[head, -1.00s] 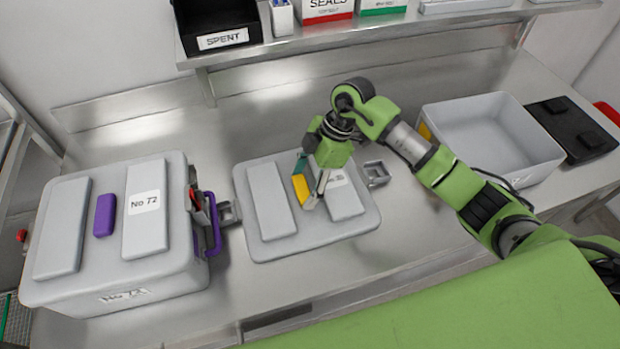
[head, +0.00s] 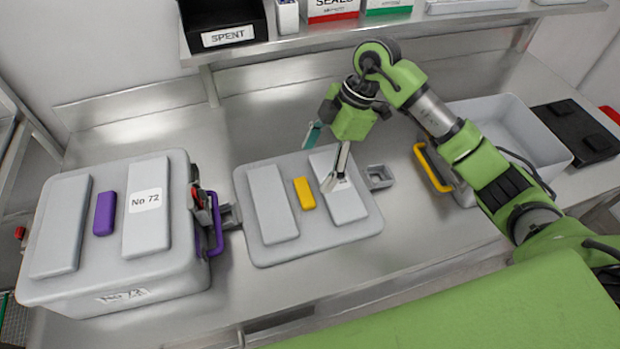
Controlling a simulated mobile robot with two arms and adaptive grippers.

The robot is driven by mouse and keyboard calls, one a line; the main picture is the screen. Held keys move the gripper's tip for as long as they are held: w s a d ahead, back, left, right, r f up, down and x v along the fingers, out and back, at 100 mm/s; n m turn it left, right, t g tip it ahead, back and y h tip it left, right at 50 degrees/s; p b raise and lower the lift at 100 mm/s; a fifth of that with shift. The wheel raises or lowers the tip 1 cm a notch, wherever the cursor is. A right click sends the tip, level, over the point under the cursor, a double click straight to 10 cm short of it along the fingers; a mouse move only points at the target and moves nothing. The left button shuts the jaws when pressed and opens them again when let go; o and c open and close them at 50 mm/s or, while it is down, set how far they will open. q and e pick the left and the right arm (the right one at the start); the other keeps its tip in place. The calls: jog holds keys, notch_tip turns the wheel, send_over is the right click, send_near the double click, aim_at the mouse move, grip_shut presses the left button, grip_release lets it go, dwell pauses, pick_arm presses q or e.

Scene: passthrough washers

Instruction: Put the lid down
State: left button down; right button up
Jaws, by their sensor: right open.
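The grey lid (head: 283,241) with two raised ribs and a yellow handle block (head: 305,193) lies flat on the steel bench, right of the closed box. My right gripper (head: 322,160) is open and empty just above the lid's right rib, apart from the yellow block. It partly hides the label on that rib. My left gripper is not in view.
A closed grey box No 72 (head: 75,285) with a purple latch (head: 215,230) stands at left. An open grey bin (head: 500,130) with a yellow handle (head: 431,168) and a black tray (head: 578,130) are at right. A shelf (head: 300,45) runs along the back.

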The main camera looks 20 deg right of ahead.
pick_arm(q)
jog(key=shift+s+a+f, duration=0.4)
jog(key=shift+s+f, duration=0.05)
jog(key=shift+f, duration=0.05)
pick_arm(e)
jog(key=v, duration=0.4)
jog(key=shift+r, duration=0.2)
